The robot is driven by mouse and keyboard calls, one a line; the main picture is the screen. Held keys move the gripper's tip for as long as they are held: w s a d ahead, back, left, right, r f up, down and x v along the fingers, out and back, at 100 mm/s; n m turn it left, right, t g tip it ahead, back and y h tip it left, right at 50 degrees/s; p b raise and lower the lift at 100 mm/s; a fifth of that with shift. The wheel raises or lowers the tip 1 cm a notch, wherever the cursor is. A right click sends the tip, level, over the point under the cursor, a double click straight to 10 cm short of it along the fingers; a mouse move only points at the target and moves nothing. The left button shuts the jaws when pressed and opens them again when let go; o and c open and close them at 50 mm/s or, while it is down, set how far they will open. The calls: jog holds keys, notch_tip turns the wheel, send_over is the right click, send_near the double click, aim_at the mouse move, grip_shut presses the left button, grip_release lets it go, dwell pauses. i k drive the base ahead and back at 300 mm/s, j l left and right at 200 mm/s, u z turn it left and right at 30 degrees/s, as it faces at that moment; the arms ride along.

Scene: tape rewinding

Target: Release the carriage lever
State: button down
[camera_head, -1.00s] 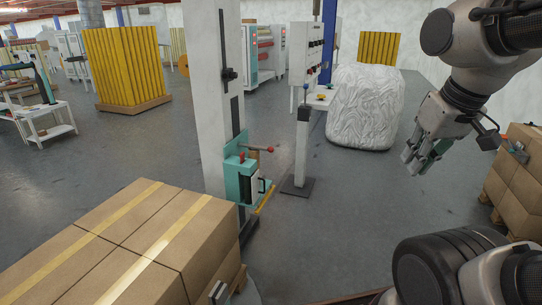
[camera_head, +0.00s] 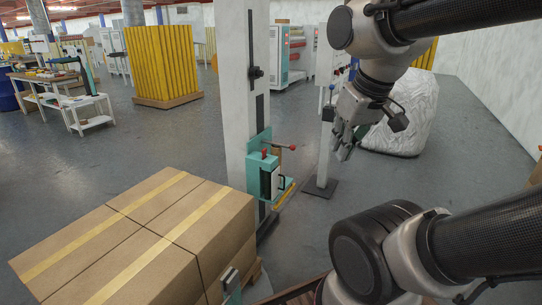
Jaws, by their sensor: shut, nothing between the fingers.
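The teal carriage (camera_head: 256,178) sits low on the white upright column (camera_head: 237,110). A thin lever (camera_head: 281,146) sticks out to the right from its top and ends in a red ball knob (camera_head: 292,147). A smaller red knob (camera_head: 264,153) sits on top of the carriage, and a black handle is on its front. My gripper (camera_head: 343,154) is shut and empty. It points down, to the right of the red ball knob in the picture and apart from it. Their difference in depth is hard to tell.
Stacked cardboard boxes (camera_head: 130,240) fill the lower left, close to the carriage. A white post (camera_head: 325,140) on a dark base (camera_head: 320,188) stands behind my gripper. A wrapped pallet load (camera_head: 408,125) stands farther right. Grey floor is open at left.

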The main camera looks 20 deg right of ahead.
aim_at(276, 145)
jog(key=i+l+u, duration=0.2)
jog(key=l, duration=0.25)
jog(key=i+l+u, duration=0.2)
jog(key=l, duration=0.3)
jog(key=l+u, duration=0.15)
jog(key=l, duration=0.3)
jog(key=i+l, duration=0.1)
jog(key=l, duration=0.5)
jog(key=i+l, duration=0.1)
jog(key=l, duration=0.5)
